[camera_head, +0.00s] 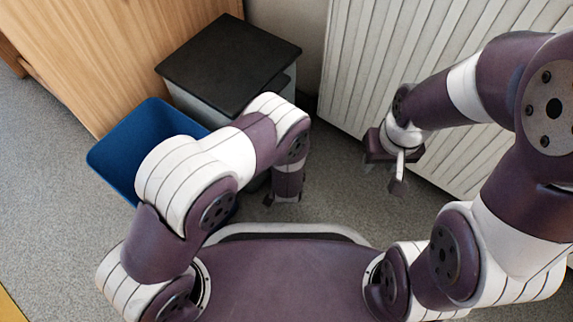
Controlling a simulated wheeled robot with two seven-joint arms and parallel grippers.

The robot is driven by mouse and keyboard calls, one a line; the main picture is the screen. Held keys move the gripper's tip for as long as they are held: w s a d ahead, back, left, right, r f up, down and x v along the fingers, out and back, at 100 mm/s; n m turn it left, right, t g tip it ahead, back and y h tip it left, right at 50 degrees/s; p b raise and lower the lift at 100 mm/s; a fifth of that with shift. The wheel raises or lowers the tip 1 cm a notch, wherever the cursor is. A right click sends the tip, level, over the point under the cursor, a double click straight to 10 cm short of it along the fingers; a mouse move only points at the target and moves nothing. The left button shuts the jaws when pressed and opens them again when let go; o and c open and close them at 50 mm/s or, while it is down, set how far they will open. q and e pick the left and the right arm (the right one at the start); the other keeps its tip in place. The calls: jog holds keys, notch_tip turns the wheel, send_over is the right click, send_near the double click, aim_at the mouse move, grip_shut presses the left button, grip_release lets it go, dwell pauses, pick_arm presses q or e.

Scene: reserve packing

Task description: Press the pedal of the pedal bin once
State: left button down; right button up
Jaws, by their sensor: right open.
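The pedal bin (228,58) is a grey bin with a flat black lid, standing against the wooden panel at the upper left. Its lid is shut. Its pedal cannot be made out; my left arm covers the lower front of the bin. My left gripper (284,202) points down in front of the bin, low near the floor, and its fingers are too small and dark to judge. My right gripper (384,180) is open and empty, pointing down above the floor, well to the right of the bin.
A blue open bin (125,140) stands close to the left front of the pedal bin, partly behind my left arm. A white ribbed panel (362,55) rises behind my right gripper. Grey floor (335,175) is clear between my two grippers.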

pick_arm(q)
jog(key=shift+f, duration=0.1)
dwell(0.3)
jog(key=shift+f, duration=0.3)
jog(key=shift+s+a+f+b, duration=0.1)
jog(key=shift+f+b, duration=0.9)
jog(key=shift+f, duration=0.45)
dwell(1.0)
jog(key=shift+r+p, duration=1.8)
jog(key=shift+r, duration=0.05)
notch_tip(320, 180, up, 5)
jog(key=p, duration=0.5)
jog(key=shift+r, duration=0.1)
